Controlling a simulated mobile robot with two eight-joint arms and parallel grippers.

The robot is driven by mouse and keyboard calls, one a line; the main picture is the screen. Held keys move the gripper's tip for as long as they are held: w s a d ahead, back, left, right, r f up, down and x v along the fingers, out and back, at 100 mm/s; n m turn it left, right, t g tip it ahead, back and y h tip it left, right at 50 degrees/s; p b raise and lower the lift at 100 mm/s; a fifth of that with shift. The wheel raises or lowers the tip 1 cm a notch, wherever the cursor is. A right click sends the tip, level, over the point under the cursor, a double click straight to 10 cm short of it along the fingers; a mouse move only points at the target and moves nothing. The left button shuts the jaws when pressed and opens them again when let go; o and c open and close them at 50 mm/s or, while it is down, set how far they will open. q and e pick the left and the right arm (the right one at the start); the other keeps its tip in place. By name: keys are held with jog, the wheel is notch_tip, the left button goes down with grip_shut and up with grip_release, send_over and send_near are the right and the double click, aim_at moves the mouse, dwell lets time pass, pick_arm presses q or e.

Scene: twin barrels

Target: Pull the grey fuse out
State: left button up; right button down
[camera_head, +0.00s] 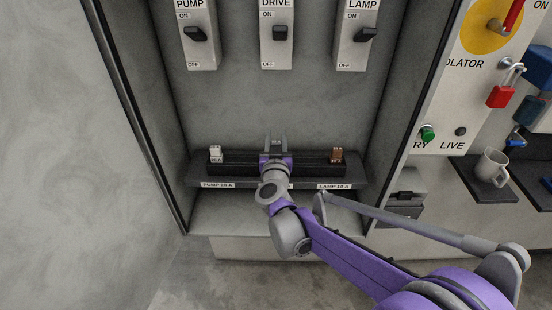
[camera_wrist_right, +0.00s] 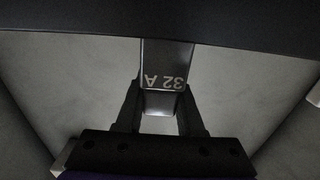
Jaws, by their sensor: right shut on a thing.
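The grey fuse (camera_wrist_right: 166,62), marked 32 A, is between the two fingers of my right gripper (camera_wrist_right: 160,108) in the right wrist view. My right gripper also shows in the head view (camera_head: 276,145), shut on the fuse at the middle of the dark fuse block (camera_head: 236,169). The fuse's far end meets the edge of the dark block in the wrist view. I cannot tell how deep it sits. My left gripper is not in view.
A white fuse (camera_head: 216,152) stands left of my gripper and a brown fuse (camera_head: 336,155) right of it. Cabinet walls close in both sides. Three switches, PUMP (camera_head: 197,35), DRIVE (camera_head: 277,35) and LAMP (camera_head: 358,35), hang above. A mug (camera_head: 491,166) and red padlock (camera_head: 500,96) are right.

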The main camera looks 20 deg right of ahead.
jog(key=shift+r+p, duration=1.95)
jog(key=shift+r, duration=2.2)
